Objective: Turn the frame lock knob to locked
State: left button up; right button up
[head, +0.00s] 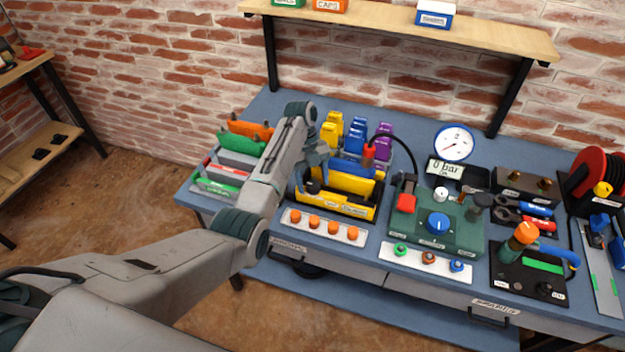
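A yellow and black frame (350,207) with upright yellow plates stands at the middle of the bench. A small dark knob (312,187) shows at its left end; I cannot read its setting, and cannot be sure it is the frame lock knob. My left gripper (319,172) points down just above this end and hides part of it. I cannot tell whether it touches the knob or how its fingers stand. My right gripper is not in view.
A green control box (462,237) with a blue dial is right of the frame. A strip with orange caps (326,227) lies in front. Coloured binders (357,136) stand behind. A gauge (453,142) and a black plate with an orange-topped handle (508,275) are to the right.

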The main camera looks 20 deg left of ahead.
pick_arm(q)
jog(key=shift+w+a+r, duration=0.1)
jog(key=shift+r, duration=0.15)
jog(key=p+v, duration=0.4)
jog(key=v, duration=0.6)
jog(key=shift+p, duration=0.4)
